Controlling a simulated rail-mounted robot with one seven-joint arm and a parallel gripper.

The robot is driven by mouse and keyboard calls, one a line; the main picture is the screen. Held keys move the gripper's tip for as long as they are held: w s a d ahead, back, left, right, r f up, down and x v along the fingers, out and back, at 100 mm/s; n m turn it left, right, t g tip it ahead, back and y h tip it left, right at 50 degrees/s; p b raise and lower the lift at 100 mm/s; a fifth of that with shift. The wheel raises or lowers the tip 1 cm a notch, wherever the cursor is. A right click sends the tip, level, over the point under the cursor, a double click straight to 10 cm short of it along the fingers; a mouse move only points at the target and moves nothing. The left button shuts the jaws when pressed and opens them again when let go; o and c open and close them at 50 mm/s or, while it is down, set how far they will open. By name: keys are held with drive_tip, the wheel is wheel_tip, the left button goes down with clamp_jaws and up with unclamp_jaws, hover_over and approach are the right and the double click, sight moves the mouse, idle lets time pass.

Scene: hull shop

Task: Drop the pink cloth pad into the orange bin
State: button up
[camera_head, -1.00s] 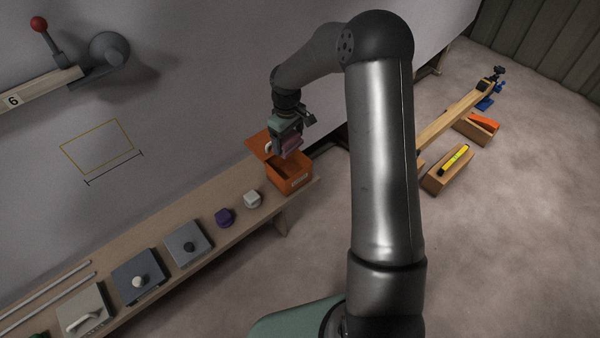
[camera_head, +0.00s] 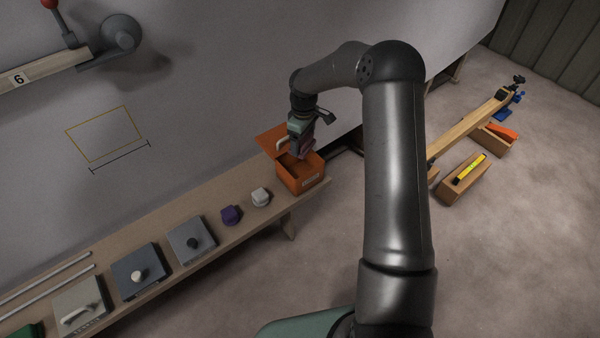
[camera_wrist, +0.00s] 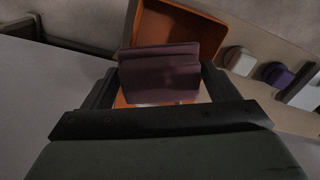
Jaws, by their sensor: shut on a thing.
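The orange bin (camera_head: 301,183) stands at the far right end of the wooden shelf, its lid (camera_head: 270,140) tilted open towards the wall. In the wrist view the bin (camera_wrist: 190,22) shows behind the pad. My gripper (camera_head: 302,148) is over the bin's opening, pointing down. It is shut on the pink cloth pad (camera_wrist: 160,74), which looks dull mauve and sits between the two fingers. In the head view the pad (camera_head: 303,150) hangs at about the height of the bin's rim; I cannot tell how far it reaches inside.
A wall (camera_head: 200,60) runs close behind. A long wooden beam (camera_head: 465,125) and boxes are on the right.

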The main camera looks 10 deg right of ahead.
drive_tip(key=o, duration=0.9)
drive_tip(key=shift+c, duration=0.2)
drive_tip(key=shift+r, duration=0.1)
wheel_tip(320, 180, up, 17)
drive_tip(key=shift+r+b, duration=0.15)
drive_tip(key=shift+b, duration=0.25)
drive_tip(key=shift+s, duration=0.1)
drive_tip(key=s+a+r+m, duration=0.1)
drive_tip(key=s+m, duration=0.8)
drive_tip(key=s, duration=2.9)
drive_tip(key=shift+s+a+p, duration=0.15)
drive_tip(key=shift+p, duration=0.15)
